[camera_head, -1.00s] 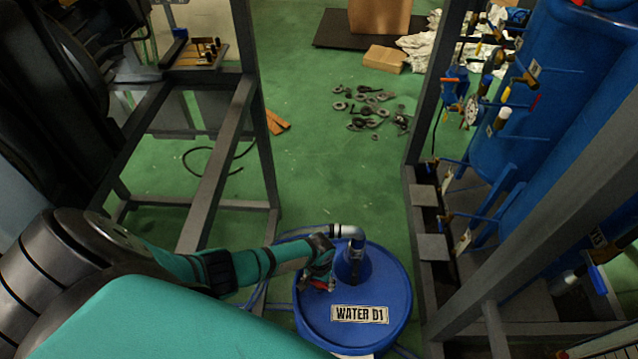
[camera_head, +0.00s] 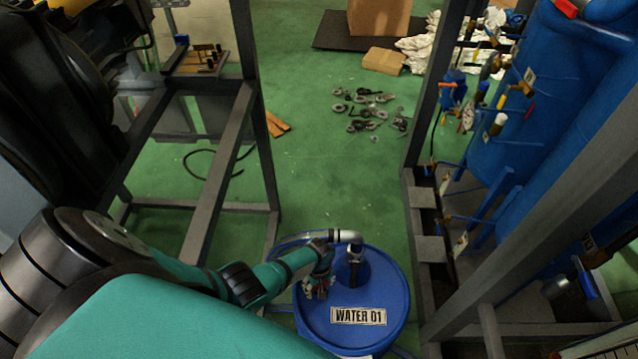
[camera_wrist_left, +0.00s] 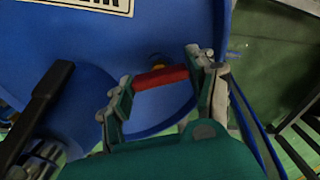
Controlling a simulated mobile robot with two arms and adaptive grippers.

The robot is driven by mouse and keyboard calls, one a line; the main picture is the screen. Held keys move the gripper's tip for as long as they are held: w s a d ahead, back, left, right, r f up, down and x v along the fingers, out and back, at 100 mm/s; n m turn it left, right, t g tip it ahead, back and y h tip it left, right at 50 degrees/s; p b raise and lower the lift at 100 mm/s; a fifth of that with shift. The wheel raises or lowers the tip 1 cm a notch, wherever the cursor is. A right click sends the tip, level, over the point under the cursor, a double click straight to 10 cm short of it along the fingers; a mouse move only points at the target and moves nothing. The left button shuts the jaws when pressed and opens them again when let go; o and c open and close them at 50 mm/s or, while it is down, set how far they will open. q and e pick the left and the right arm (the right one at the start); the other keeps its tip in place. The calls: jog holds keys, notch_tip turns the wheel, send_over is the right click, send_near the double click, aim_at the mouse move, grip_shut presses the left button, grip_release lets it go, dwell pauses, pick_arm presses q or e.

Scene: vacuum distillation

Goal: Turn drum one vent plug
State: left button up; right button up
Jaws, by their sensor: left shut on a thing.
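The blue drum (camera_head: 393,312), with a label reading "WATER 01", stands on the floor at the bottom centre of the head view. Its lid also shows in the left wrist view (camera_wrist_left: 185,25). My left gripper (camera_head: 318,292) reaches down to the left part of the lid. In the left wrist view, my left gripper (camera_wrist_left: 160,82) has a finger at each end of a red vent plug handle (camera_wrist_left: 160,77) and is shut on it. A small yellow spot shows just behind the handle. The plug's base is hidden. My right gripper is not in view.
A metal frame (camera_head: 262,150) stands left, and a rack with blue tanks (camera_head: 520,120) stands right. Loose metal parts (camera_head: 365,108) lie on the green floor beyond.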

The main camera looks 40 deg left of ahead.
pick_arm(q)
jog(key=shift+w+n, duration=0.1)
jog(key=shift+n, duration=0.2)
jog(key=shift+a, duration=0.1)
jog(key=o, duration=1.2)
notch_tip(320, 180, up, 12)
dwell(0.7)
